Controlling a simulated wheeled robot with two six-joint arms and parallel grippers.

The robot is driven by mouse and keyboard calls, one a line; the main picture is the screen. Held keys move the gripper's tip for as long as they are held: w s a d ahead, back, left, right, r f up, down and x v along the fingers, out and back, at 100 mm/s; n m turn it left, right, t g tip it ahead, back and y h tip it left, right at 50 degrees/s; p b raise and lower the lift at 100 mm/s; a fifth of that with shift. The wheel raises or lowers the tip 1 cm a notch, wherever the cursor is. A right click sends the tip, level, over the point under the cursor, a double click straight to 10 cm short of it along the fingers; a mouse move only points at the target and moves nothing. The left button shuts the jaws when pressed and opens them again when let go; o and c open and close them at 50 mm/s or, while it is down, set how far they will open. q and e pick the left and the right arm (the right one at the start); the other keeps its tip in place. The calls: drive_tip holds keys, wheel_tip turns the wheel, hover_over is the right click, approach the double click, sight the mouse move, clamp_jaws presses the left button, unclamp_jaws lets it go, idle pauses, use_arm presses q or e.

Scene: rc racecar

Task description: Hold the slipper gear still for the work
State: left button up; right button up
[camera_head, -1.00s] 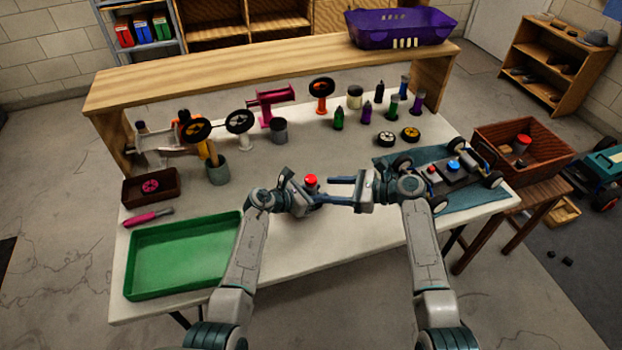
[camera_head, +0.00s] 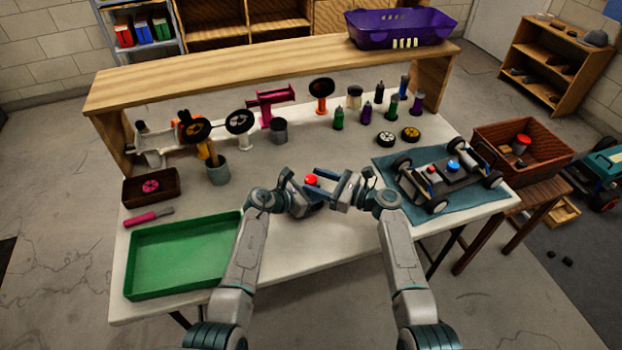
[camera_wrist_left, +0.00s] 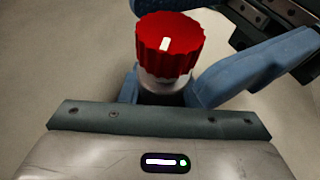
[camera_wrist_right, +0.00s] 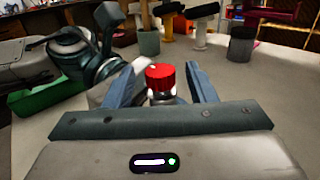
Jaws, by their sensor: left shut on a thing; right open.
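The slipper gear appears as a red ribbed knob (camera_head: 311,181) with a white mark on top, above a pale collar and dark lower part. It is large in the left wrist view (camera_wrist_left: 169,48) and also shows in the right wrist view (camera_wrist_right: 161,78). My left gripper (camera_head: 309,192) is shut on it, around its lower part, which the fingers partly hide. My right gripper (camera_head: 335,186) is open, just right of the gear. In the right wrist view its two blue fingers (camera_wrist_right: 160,80) stand apart on either side of the gear, and I cannot tell whether they touch it.
An RC car chassis (camera_head: 428,183) stands on a blue mat (camera_head: 465,205) at right. A green tray (camera_head: 180,258) lies at front left, with a pink-handled tool (camera_head: 147,217) behind it. Bottles, wheels and cups line the back of the table.

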drive_tip(key=shift+x, duration=1.15)
drive_tip(key=c, duration=1)
drive_tip(key=shift+n+g, duration=0.3)
drive_tip(key=shift+g, duration=0.1)
drive_tip(key=shift+f+n+g+y, duration=0.1)
drive_tip(key=shift+n+g+y, duration=0.3)
drive_tip(key=shift+n+g, duration=0.9)
drive_tip(key=shift+n+g+y, duration=0.4)
drive_tip(key=shift+n+g, duration=0.3)
drive_tip(key=shift+g, duration=1.1)
drive_tip(key=shift+n+g, duration=0.5)
drive_tip(key=shift+g, duration=0.6)
